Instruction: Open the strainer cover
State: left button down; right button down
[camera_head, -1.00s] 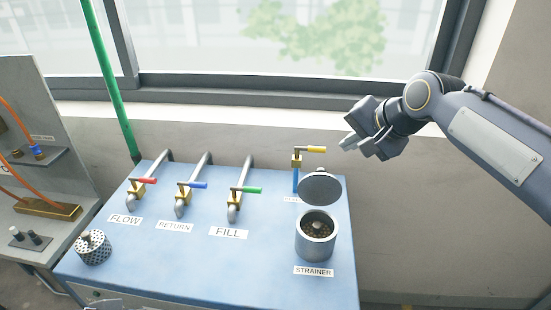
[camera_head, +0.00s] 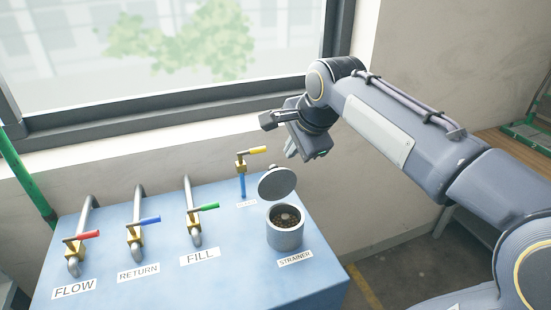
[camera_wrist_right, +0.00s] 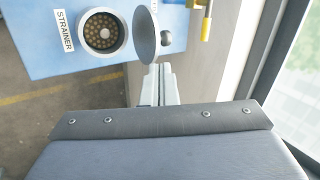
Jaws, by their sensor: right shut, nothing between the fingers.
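The strainer (camera_head: 285,236) is a grey metal cup at the right of the blue bench. Its round grey cover (camera_head: 277,184) stands raised and tilted at the back of the rim, leaving the mouth open. A perforated inside shows in the right wrist view, with the strainer (camera_wrist_right: 122,52) beside the raised cover (camera_wrist_right: 143,35) and its dark knob (camera_wrist_right: 167,38). My right gripper (camera_head: 290,150) is shut and empty, above and behind the cover in the head view. In the wrist view its fingertips (camera_wrist_right: 158,68) point towards the cover's lower edge; contact cannot be told. My left gripper is not in view.
A yellow-handled valve (camera_head: 247,160) stands behind the cover. Red (camera_head: 84,236), blue (camera_head: 143,220) and green (camera_head: 203,208) handled valves stand to the left. The window frame (camera_head: 150,105) and wall are behind the bench.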

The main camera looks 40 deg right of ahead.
aim_at(275, 167)
jog(key=x, duration=0.5)
jog(key=w+p+x, duration=0.1)
jog(key=x, duration=0.2)
jog(key=shift+r, duration=0.3)
jog(key=shift+f, duration=0.2)
